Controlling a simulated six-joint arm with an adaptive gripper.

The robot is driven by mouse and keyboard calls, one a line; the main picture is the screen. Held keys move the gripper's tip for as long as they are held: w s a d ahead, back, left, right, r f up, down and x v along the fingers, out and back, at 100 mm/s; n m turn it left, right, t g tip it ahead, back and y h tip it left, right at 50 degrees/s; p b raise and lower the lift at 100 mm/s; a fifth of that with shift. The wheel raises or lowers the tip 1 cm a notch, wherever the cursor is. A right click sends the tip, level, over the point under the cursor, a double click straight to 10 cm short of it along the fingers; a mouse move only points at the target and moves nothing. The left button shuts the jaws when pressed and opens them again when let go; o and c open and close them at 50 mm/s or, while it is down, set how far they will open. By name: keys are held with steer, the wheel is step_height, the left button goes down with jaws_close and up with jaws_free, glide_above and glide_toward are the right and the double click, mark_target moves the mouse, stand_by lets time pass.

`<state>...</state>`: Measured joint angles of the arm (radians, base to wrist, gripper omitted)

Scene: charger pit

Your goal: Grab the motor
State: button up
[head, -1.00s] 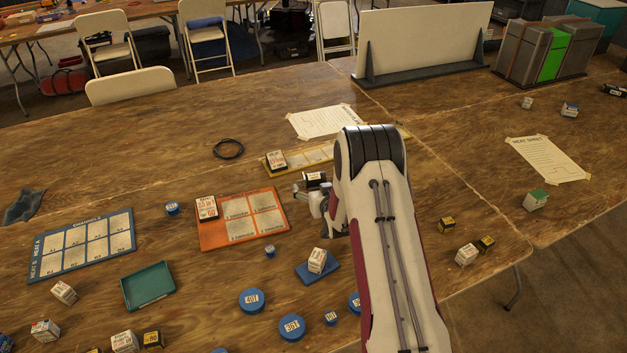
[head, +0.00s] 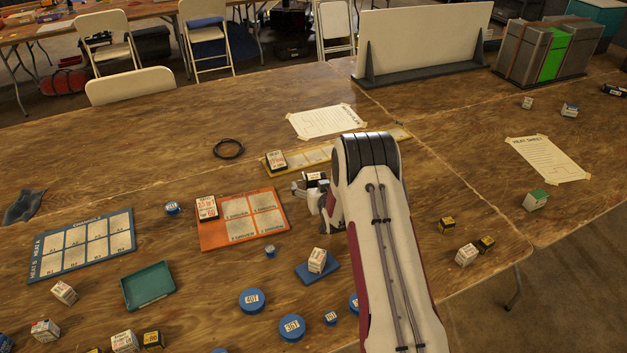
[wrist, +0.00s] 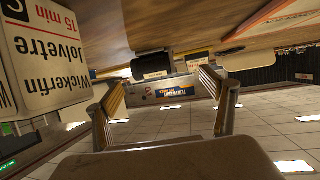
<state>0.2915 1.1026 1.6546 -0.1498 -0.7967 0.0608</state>
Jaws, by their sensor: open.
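A small dark cylinder with a pale end, which looks like the motor (head: 316,178), lies on the table just beyond my gripper, near the yellow strip board. My gripper (head: 313,192) is low over the table and partly hidden by my arm in the head view. In the wrist view the two fingers (wrist: 165,85) are spread apart with nothing between them. The dark cylinder (wrist: 152,65) shows past the fingertips, closer to the left finger. I cannot tell whether a fingertip touches it.
A yellow strip board (head: 330,151) bears a white-and-red box (head: 276,160). An orange board (head: 240,222) with another box is to the left. A printed white box (wrist: 45,55) looms large at the wrist view's left. A blue block (head: 318,270) bears a small box. Bare wood lies around the black ring (head: 228,149).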

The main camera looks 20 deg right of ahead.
mark_target(313, 179)
steer(key=shift+w, duration=0.1)
steer(key=shift+d+f+x, duration=0.1)
steer(key=shift+x, duration=0.6)
steer(key=shift+d+f+x, duration=0.1)
steer(key=shift+f+x, duration=0.05)
steer(key=shift+x, duration=1.5)
steer(key=shift+r, duration=0.1)
steer(key=c, duration=1.4)
